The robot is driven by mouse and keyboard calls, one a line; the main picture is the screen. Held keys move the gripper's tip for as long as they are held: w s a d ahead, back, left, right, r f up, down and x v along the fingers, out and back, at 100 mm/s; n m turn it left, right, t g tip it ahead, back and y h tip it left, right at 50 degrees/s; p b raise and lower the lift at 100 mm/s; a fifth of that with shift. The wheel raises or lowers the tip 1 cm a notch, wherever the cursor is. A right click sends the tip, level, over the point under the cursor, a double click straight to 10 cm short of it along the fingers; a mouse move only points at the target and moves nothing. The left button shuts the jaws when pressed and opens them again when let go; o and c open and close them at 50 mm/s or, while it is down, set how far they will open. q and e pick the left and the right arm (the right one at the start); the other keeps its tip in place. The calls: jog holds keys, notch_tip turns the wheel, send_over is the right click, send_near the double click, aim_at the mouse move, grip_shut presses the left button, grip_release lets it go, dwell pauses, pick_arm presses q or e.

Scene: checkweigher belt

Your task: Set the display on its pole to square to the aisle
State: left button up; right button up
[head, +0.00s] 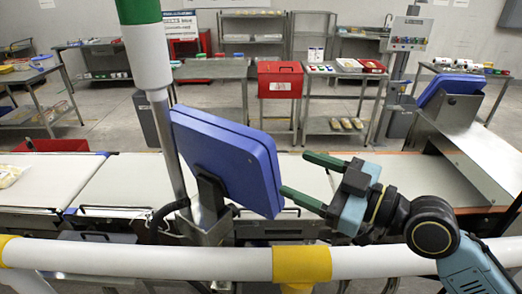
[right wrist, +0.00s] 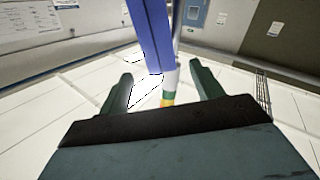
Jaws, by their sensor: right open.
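The display (head: 222,155) is a blue flat box on a dark bracket beside a grey pole (head: 170,140) with a white and green top. It is tilted and turned at an angle, its broad face toward me and its thin edge to the right. My right gripper (head: 303,179) is open at the display's right edge, one green finger close to its lower right corner; I cannot tell whether they touch. In the right wrist view the display (right wrist: 150,35) shows edge-on as a blue strip between the two spread fingers (right wrist: 165,88). My left gripper is out of view.
The pale conveyor belt (head: 120,185) runs behind the pole. A second blue display (head: 450,88) stands on a steel housing at the right. Tables and a red box (head: 280,78) stand farther back.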

aim_at(273, 160)
jog(key=p+x, duration=0.2)
jog(key=x, duration=0.6)
jog(key=shift+w+a, duration=0.25)
jog(key=shift+w, duration=0.1)
jog(key=shift+w+a, duration=0.15)
jog(key=shift+a, duration=0.2)
jog(key=shift+w, duration=0.1)
jog(key=c, duration=1.4)
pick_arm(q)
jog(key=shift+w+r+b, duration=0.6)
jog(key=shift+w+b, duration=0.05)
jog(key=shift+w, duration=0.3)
pick_arm(e)
jog(key=shift+w+d, duration=0.25)
